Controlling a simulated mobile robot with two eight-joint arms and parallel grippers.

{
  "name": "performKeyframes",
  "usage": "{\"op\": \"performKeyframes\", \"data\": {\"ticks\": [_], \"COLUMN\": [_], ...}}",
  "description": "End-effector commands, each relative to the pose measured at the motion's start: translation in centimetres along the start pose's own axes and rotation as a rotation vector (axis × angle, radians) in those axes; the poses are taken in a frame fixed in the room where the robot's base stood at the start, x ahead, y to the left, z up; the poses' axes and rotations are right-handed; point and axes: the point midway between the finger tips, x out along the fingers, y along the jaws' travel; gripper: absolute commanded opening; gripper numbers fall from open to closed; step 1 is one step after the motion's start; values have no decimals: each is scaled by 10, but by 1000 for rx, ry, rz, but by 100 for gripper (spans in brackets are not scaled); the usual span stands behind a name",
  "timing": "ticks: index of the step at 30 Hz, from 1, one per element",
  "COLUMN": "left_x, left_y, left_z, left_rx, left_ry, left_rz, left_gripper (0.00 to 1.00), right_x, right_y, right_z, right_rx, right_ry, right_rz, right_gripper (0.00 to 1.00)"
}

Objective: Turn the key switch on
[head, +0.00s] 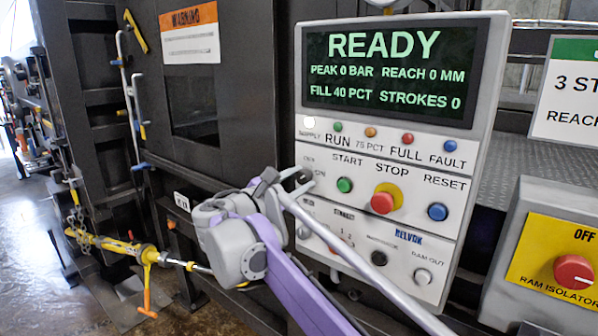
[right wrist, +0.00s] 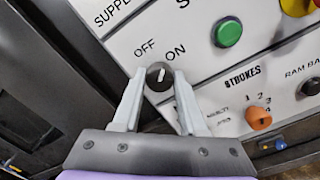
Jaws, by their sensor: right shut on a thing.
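The key switch (right wrist: 159,76) is a round black knob with a pale line, below the words OFF and ON in the right wrist view. Its line points up between the two words, and I cannot tell which setting it is at. My right gripper (right wrist: 158,78) is shut on the knob, one finger on each side. In the head view my right gripper (head: 297,180) is at the left edge of the control panel (head: 480,160) and hides the knob. The panel screen (head: 390,70) reads READY, and the white SUPPLY lamp (head: 309,122) looks bright. My left gripper is not in view.
Right of the switch are the green START button (head: 344,185), the red STOP button (head: 382,203) and the blue RESET button (head: 438,212). An orange selector (right wrist: 258,118) sits below right. A yellow isolator box (head: 560,255) stands right of the panel.

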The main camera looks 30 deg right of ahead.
Motion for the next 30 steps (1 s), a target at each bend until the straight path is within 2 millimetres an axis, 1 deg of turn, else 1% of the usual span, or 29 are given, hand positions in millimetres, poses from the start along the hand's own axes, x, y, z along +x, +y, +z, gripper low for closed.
{"op": "performKeyframes", "data": {"ticks": [1, 3, 12, 29, 30], "left_x": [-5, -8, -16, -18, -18], "left_y": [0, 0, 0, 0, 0], "left_z": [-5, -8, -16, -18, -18], "left_rx": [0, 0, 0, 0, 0], "left_ry": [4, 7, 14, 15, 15], "left_rz": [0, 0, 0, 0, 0], "left_gripper": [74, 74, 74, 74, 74], "right_x": [0, 0, 0, 0, 0], "right_y": [2, 2, 1, 1, 1], "right_z": [3, 3, 2, 1, 1], "right_rx": [33, 78, 203, 236, 236], "right_ry": [-4, -5, -9, -9, -9], "right_rz": [2, 2, 1, 2, 2], "right_gripper": [0, 0, 0, 0, 44]}}
